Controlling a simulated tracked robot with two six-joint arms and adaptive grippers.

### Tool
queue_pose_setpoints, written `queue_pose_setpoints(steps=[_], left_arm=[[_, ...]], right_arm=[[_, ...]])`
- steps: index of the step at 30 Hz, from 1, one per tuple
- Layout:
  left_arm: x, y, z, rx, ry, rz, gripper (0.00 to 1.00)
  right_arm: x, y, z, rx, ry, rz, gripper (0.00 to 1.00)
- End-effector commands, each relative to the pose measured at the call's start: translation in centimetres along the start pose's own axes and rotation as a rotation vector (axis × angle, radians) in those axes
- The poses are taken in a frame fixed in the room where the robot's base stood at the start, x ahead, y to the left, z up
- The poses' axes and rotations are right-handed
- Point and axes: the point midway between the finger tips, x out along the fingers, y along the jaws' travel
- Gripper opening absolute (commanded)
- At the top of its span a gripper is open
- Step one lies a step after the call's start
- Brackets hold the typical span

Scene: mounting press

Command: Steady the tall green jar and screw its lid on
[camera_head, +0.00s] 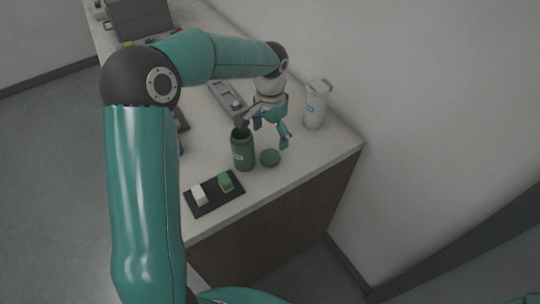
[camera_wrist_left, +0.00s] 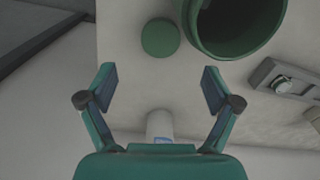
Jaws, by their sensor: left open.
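The tall green jar (camera_head: 243,152) stands upright and open-topped on the counter, with a small pale label on its side. Its dark open mouth shows large in the left wrist view (camera_wrist_left: 236,22). The round green lid (camera_head: 270,157) lies flat on the counter just right of the jar, and it also shows in the left wrist view (camera_wrist_left: 160,38). My left gripper (camera_head: 269,139) is open and empty, above and behind the jar and lid. In the left wrist view its two fingers (camera_wrist_left: 160,88) stand wide apart with nothing between them. My right gripper is not in view.
A white canister (camera_head: 316,106) stands behind and right of my left gripper. A dark tray (camera_head: 208,208) with a white block (camera_head: 199,194) and a green-and-white block (camera_head: 226,181) lies at the front. A grey holder (camera_head: 226,98) lies behind the jar. The counter's right edge is near.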

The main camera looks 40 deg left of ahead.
Motion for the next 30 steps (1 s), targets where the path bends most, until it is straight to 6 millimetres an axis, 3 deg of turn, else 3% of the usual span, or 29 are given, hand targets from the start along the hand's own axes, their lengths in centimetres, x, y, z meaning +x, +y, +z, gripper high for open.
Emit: queue_pose_setpoints(steps=[6, 20, 30], left_arm=[[3.0, 0.0, 0.1, 0.0, -0.002, 0.001, 0.9], [3.7, -0.1, 0.1, -0.001, -0.001, 0.0, 0.9], [8.0, -0.1, 0.1, 0.0, -0.004, 0.0, 0.9]], right_arm=[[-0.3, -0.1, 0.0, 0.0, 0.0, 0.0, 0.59], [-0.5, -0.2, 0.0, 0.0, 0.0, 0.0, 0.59], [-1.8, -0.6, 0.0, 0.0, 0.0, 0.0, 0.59]])
